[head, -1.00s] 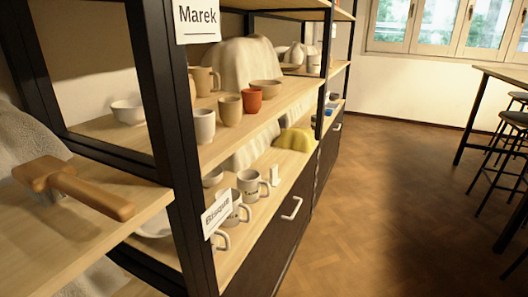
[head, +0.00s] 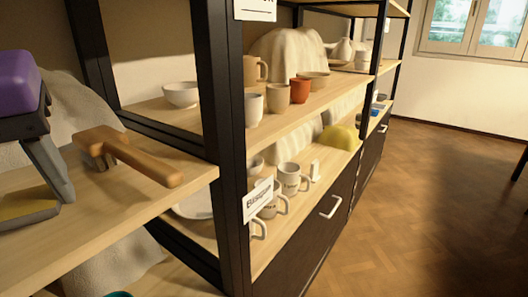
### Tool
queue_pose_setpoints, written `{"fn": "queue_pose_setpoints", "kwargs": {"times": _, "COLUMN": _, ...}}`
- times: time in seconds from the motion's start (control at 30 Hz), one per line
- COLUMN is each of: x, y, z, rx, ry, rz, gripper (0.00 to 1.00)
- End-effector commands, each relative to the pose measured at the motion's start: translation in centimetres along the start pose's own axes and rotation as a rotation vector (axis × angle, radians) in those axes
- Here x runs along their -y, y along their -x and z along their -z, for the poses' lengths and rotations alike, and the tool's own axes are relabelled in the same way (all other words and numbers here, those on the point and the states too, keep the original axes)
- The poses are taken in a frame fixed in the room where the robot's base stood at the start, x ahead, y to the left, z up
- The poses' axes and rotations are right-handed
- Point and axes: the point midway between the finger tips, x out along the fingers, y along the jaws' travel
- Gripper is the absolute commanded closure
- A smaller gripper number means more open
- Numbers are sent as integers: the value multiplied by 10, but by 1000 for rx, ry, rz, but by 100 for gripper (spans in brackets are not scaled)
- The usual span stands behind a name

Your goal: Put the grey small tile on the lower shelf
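I cannot make out a grey small tile in the head view. The rack has an upper shelf board (head: 222,121) with cups and bowls, and a lower shelf board (head: 268,236) beneath it with several white mugs (head: 291,178). A "Bisque" label (head: 258,199) hangs on the post at the lower shelf. A small white piece (head: 315,170) stands beside the mugs; what it is I cannot tell. My gripper is not in view.
A nearer shelf (head: 95,215) at left holds a wooden tool (head: 135,157) and a purple-topped grey device (head: 22,130). A black post (head: 223,130) divides the bays. A yellow rounded thing (head: 340,137) sits farther along. The parquet floor (head: 430,210) at right is open.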

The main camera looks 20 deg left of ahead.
Motion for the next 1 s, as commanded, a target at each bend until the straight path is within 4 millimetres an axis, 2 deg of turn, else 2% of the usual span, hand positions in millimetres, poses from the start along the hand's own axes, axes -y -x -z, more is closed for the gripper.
{"fn": "queue_pose_setpoints", "kwargs": {"times": 0.03, "x": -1, "y": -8, "z": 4, "rx": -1, "ry": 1, "rz": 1, "gripper": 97}}
{"fn": "queue_pose_setpoints", "kwargs": {"times": 0.47, "x": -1, "y": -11, "z": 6, "rx": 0, "ry": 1, "rz": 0, "gripper": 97}}
{"fn": "queue_pose_setpoints", "kwargs": {"times": 0.5, "x": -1, "y": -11, "z": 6, "rx": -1, "ry": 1, "rz": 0, "gripper": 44}}
{"fn": "queue_pose_setpoints", "kwargs": {"times": 0.6, "x": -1, "y": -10, "z": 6, "rx": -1, "ry": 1, "rz": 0, "gripper": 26}}
{"fn": "queue_pose_setpoints", "kwargs": {"times": 1.0, "x": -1, "y": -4, "z": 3, "rx": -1, "ry": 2, "rz": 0, "gripper": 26}}
